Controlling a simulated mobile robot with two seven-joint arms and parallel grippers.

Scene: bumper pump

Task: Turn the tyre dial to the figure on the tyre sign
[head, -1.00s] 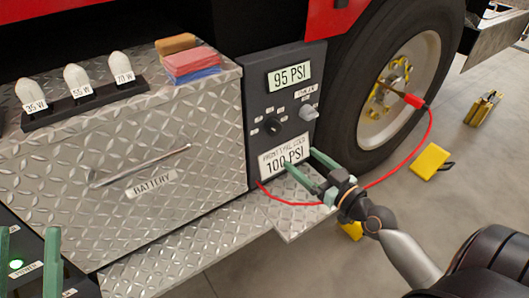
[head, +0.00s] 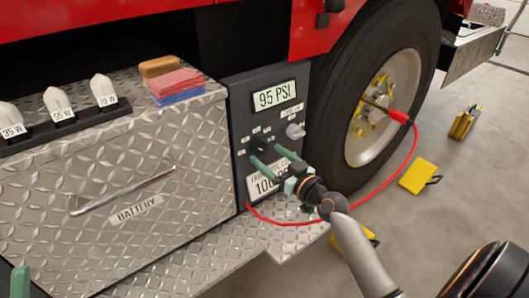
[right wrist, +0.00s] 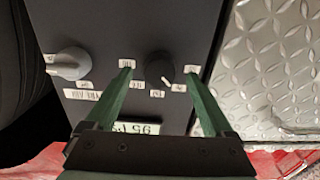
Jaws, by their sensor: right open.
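The tyre dial, a black knob (head: 258,143) ringed by small white labels, is on the dark panel (head: 238,96). The right wrist view shows the dial (right wrist: 158,68) upside down, its white mark pointing to the lower right. The tyre sign (head: 262,187) below reads 100 PSI, partly covered by my gripper. The display (head: 274,96) above reads 95 PSI. My right gripper (head: 266,156) is open in front of the panel, just below the dial in the head view. In the wrist view its green fingers (right wrist: 160,73) flank the dial; contact cannot be told. One left gripper finger (head: 20,281) shows.
A grey knob (head: 295,131) is close right of the dial. A red hose (head: 405,165) runs from the panel's foot to the wheel (head: 385,105). The battery box (head: 205,150) adjoins the panel on the left. Yellow chocks (head: 418,176) lie on the floor.

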